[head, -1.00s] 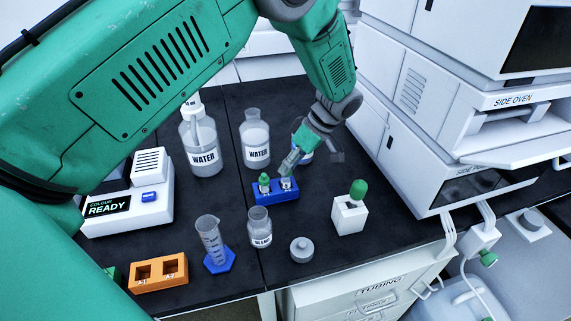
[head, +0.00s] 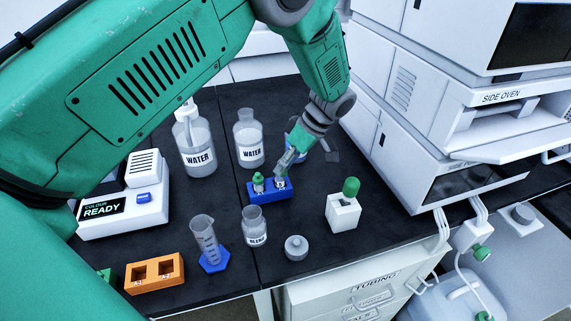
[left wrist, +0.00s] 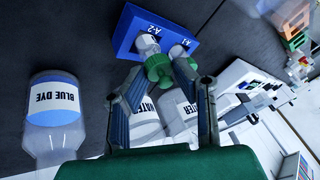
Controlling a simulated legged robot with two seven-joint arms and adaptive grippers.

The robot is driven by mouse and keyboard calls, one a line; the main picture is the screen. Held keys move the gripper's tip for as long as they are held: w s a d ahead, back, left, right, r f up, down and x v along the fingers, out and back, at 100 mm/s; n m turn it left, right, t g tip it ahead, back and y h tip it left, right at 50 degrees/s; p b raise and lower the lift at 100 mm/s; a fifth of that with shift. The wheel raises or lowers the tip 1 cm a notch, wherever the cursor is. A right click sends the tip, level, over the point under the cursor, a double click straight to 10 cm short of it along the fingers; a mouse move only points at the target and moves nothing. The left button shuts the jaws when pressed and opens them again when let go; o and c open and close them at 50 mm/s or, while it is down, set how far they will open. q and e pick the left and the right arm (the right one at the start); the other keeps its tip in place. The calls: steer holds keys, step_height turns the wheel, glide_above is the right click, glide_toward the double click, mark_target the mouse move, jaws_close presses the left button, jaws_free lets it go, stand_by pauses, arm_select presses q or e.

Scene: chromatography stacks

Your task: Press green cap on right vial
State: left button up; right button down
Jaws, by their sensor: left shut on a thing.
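A blue rack (head: 270,192) holds two vials side by side. The left vial (head: 258,188) wears a green cap (head: 258,177). My left gripper (head: 283,172) is above the right vial (head: 281,184), pointing down. In the left wrist view, my left gripper (left wrist: 160,78) is shut on a green cap (left wrist: 157,67). That cap is at the mouth of the vial (left wrist: 148,43) in the slot marked A-2. I cannot tell whether it is seated. The left vial's cap (left wrist: 181,51) shows beside it, partly hidden by a finger. My right gripper is not in view.
Water bottles (head: 197,148) stand behind the rack, and a blue dye bottle (left wrist: 54,115) stands close to my gripper. A bleach bottle (head: 255,229) and grey lid (head: 296,247) are in front. A white block (head: 343,214) with a green-topped item stands right of the rack.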

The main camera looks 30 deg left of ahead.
arm_select(q)
steer(key=shift+a+f, duration=0.2)
steer(key=shift+a, duration=0.3)
steer(key=shift+a+f, duration=0.1)
steer(key=shift+a, duration=0.3)
steer(key=shift+d+r, duration=0.25)
steer(key=shift+d, duration=0.7)
steer(key=shift+a+f, duration=0.1)
steer(key=shift+a, duration=0.15)
steer(key=shift+d, duration=0.3)
steer(key=o, duration=0.9)
steer(key=shift+d, duration=0.15)
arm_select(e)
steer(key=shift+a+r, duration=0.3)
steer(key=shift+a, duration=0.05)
arm_select(q)
steer(key=o, duration=0.5)
steer(key=shift+a, duration=0.35)
steer(key=shift+c, duration=0.2)
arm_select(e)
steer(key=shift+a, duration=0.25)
